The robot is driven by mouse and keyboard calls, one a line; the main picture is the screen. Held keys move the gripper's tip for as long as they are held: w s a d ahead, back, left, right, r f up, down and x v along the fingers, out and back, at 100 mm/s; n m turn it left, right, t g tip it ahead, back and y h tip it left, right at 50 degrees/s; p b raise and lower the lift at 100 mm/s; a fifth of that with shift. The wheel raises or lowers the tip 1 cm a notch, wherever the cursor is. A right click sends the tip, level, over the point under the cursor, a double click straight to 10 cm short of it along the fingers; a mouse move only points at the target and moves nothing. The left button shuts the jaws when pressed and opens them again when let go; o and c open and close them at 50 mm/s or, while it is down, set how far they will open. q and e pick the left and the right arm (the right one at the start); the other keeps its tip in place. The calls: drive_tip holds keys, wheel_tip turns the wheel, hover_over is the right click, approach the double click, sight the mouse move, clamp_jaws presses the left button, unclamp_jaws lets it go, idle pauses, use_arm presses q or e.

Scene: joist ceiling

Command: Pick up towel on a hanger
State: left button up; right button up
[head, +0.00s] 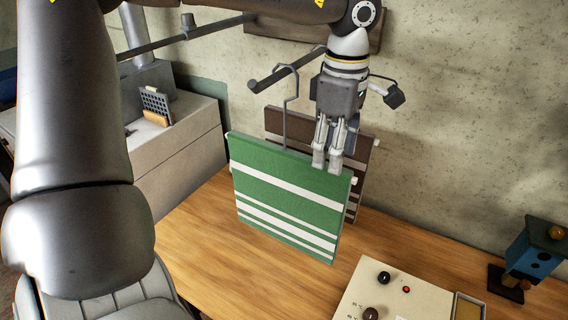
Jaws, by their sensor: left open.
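A green towel with white stripes (285,196) hangs from a grey hanger hook (289,105) in the middle of the head view. The hook reaches up to a dark peg (286,71). A dark brown striped towel (289,123) hangs just behind the green one and is partly hidden by it. My left gripper (327,169) points down at the right part of the green towel's top edge, with its fingertips overlapping that edge in the picture. It is open. I cannot tell whether the fingers touch the towel. My right gripper is not in view.
A wooden table (405,248) lies below. On it stand a beige panel with knobs (350,294) at the front and a blue box-like object (532,255) at the far right. A grey counter (180,145) stands at the left. A concrete wall (470,110) closes off the back.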

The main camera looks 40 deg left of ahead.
use_arm(q)
drive_tip(key=f+p, duration=0.1)
drive_tip(key=f, duration=0.1)
drive_tip(key=w+f+p, duration=0.1)
drive_tip(key=f+p, duration=0.1)
drive_tip(key=shift+a+f, duration=0.2)
drive_tip(key=shift+f, duration=0.65)
drive_tip(key=shift+w, duration=0.1)
drive_tip(key=shift+c, duration=1.5)
drive_tip(key=c, duration=0.7)
clamp_jaws()
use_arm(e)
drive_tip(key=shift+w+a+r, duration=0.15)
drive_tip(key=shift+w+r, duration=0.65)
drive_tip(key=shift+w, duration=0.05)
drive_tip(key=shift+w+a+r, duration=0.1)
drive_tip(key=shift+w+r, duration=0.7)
